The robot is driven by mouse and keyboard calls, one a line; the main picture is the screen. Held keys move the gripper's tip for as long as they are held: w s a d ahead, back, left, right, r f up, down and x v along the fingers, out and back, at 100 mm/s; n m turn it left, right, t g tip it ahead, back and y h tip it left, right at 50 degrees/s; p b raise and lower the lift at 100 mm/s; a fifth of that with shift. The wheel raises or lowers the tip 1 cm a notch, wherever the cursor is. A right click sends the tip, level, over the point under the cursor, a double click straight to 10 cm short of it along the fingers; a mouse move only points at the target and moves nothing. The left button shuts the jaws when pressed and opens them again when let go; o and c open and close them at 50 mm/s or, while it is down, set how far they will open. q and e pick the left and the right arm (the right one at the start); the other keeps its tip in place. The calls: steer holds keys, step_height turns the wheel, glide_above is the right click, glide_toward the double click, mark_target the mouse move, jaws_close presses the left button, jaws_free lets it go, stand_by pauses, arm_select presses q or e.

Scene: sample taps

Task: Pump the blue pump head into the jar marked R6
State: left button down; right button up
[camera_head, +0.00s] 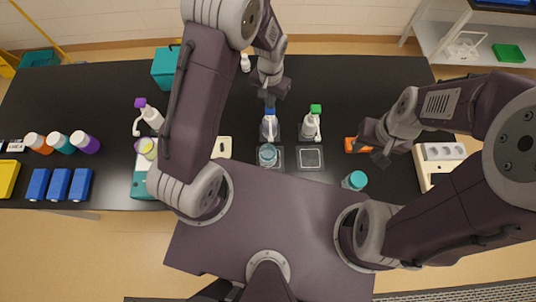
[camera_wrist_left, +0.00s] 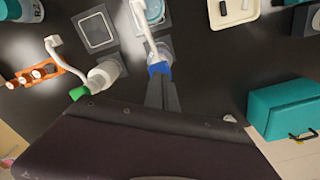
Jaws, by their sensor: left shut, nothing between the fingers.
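The bottle with the blue pump head (camera_head: 270,111) stands upright near the middle of the table, its white spout pointing toward me. An open clear jar (camera_head: 267,155) stands on a square pad under or close to the spout; its marking is not readable. My left gripper (camera_head: 271,92) is shut and empty, pointing down just above the blue head. In the left wrist view its fingertips (camera_wrist_left: 161,82) overlap the blue head (camera_wrist_left: 160,68); I cannot tell whether they touch. A teal-lidded jar (camera_head: 354,180) shows a partly visible "R" in the wrist view. My right gripper (camera_head: 381,156) is at the right.
A green-headed pump bottle (camera_head: 311,124) stands right of the blue one, behind an empty square pad (camera_head: 310,158). An orange rack (camera_head: 356,145) lies beside my right gripper. A purple-headed bottle (camera_head: 147,115) and a teal case (camera_head: 165,67) are at left.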

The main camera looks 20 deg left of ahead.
arm_select(q)
steer(key=shift+f+b, duration=0.85)
steer(key=shift+f, duration=0.45)
steer(key=shift+r+p, duration=1.3)
steer(key=shift+r, duration=0.15)
steer(key=shift+f, duration=0.15)
